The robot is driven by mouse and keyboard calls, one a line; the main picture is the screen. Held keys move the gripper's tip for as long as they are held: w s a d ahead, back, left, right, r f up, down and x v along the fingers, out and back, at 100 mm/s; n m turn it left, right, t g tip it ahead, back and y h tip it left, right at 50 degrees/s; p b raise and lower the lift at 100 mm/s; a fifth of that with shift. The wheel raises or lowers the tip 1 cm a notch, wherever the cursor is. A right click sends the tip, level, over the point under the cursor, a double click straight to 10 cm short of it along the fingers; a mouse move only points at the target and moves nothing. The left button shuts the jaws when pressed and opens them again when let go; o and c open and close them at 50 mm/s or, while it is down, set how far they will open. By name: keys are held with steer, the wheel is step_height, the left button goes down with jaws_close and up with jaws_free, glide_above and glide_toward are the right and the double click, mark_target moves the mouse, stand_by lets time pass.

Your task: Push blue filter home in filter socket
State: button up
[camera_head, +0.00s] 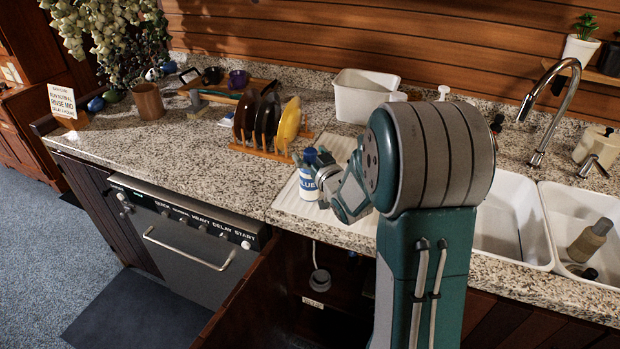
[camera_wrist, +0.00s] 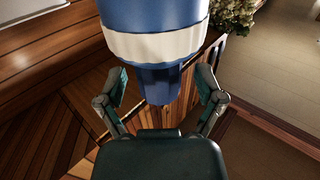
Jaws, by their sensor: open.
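The blue filter (camera_head: 307,187) stands on the ribbed white drainboard, white with a blue label and a blue top, partly hidden by my gripper. In the wrist view the blue filter (camera_wrist: 152,46) is large at the top, with a white band and a narrower dark blue end between the fingers. My gripper (camera_wrist: 160,84) is open, one finger on each side of that end, with gaps visible. In the head view my gripper (camera_head: 318,164) is right beside the filter. A round grey fitting (camera_head: 320,280) on a pipe inside the open cabinet may be the filter socket; I cannot tell.
The double sink (camera_head: 508,216) lies right of my arm. A dishwasher (camera_head: 187,243) is left of the open cabinet. The front counter (camera_head: 225,185) is clear.

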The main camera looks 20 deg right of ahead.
jaws_close()
steer(key=shift+r, duration=2.05)
